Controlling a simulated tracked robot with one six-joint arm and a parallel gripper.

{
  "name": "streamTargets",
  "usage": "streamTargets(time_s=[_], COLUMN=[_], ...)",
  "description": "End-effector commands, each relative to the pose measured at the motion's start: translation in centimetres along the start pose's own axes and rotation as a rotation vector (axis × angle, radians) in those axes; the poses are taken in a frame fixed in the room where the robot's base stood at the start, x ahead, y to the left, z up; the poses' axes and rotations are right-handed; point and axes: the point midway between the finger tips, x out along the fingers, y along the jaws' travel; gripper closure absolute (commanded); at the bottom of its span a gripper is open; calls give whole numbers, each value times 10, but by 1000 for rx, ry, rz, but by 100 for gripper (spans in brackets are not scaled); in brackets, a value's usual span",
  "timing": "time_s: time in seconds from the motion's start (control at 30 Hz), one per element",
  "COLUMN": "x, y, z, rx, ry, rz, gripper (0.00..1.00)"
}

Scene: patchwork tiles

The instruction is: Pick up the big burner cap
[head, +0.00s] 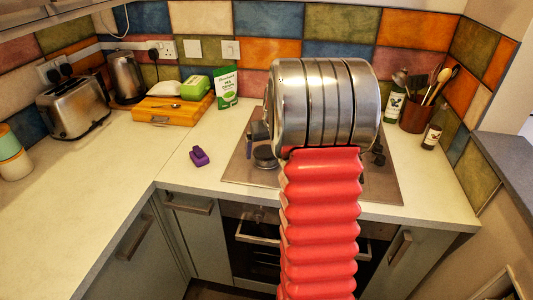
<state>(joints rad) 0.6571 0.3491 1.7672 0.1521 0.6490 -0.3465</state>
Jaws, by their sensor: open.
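The hob (240,170) is a brownish plate set in the counter. My arm, a wide metal cylinder above a red ribbed sleeve, covers most of it. A dark round burner cap (265,157) shows on the hob just left of my arm. I cannot tell whether it is the big one, as other burners are hidden. A small blue-grey piece shows above this cap beside the cylinder; I cannot tell what it belongs to. My gripper cannot be made out behind the arm, nor can its distance to the cap.
A small purple object (199,156) lies on the open counter left of the hob. A wooden board (174,112), toaster (73,106) and kettle (126,77) stand farther left. Bottles (394,95) and a utensil pot (415,116) stand at the right. The left counter is mostly clear.

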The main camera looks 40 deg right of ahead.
Motion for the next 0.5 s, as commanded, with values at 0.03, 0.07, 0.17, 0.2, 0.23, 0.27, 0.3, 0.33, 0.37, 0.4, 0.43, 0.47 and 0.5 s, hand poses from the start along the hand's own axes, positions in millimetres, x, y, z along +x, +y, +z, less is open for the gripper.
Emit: streamTargets(time_s=[0.03,0.07,0.17,0.2,0.23,0.27,0.3,0.33,0.37,0.4,0.43,0.47,0.5], x=[1,1,1,0,0,0,0,0,0,0,0,0,0], y=[0,0,0,0,0,0,0,0,0,0,0,0,0], z=[0,0,0,0,0,0,0,0,0,0,0,0,0], rx=[0,0,0,0,0,0,1,1,1,1,1,1,1], ry=[1,1,1,1,1,1,1,1,1,1,1,1,1], rz=[0,0,0,0,0,0,0,0,0,0,0,0,0], gripper=[6,6,6,6,6,6,6,6,6,6,6,6,6])
